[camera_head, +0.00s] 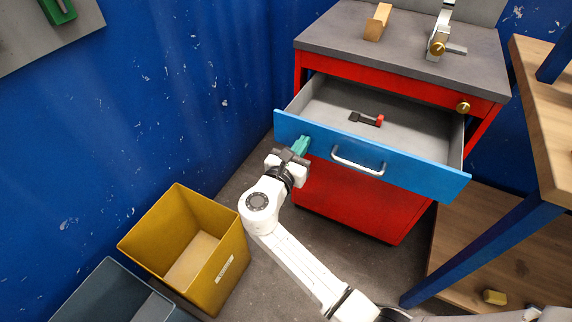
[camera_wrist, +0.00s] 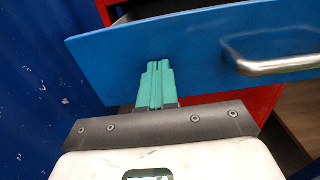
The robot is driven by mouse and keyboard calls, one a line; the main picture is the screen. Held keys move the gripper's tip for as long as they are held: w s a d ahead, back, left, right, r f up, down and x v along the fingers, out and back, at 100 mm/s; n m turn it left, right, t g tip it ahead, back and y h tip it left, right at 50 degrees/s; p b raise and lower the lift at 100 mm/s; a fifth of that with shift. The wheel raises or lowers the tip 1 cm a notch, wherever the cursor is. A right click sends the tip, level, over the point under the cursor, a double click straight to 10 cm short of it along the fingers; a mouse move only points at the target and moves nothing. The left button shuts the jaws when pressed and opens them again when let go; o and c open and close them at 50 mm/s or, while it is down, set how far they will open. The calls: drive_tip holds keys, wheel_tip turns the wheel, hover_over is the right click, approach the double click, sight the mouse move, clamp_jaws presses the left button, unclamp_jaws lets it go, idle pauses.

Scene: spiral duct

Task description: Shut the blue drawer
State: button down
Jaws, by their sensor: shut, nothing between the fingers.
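The blue drawer (camera_head: 412,178) is pulled out of a red cabinet (camera_head: 352,203) with a grey top. Its front carries a silver bar handle (camera_head: 358,164), also seen in the wrist view (camera_wrist: 275,66). My gripper (camera_head: 302,145) has green fingers, shut and empty. It is at the left part of the drawer front, left of the handle. In the wrist view the fingertips (camera_wrist: 154,66) overlap the blue front (camera_wrist: 195,45); I cannot tell whether they touch it. Inside the drawer lies a small black and red object (camera_head: 367,119).
A yellow bin (camera_head: 228,262) and a grey bin (camera_head: 108,290) stand on the floor at lower left. A wooden bench (camera_head: 540,110) with blue legs is at right. A wooden block (camera_head: 377,22) and a brass-knobbed device (camera_head: 438,45) sit on the cabinet top. A blue wall is at left.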

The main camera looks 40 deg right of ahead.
sight(329, 114)
drive_tip(key=b+x, duration=0.3)
drive_tip(key=x, duration=1.6)
drive_tip(key=shift+w+d+f, duration=0.1)
drive_tip(key=shift+d+f, duration=0.05)
drive_tip(key=shift+d, duration=0.2)
drive_tip(key=shift+w+d, duration=0.1)
drive_tip(key=shift+d+r, duration=0.1)
drive_tip(key=shift+r, duration=0.15)
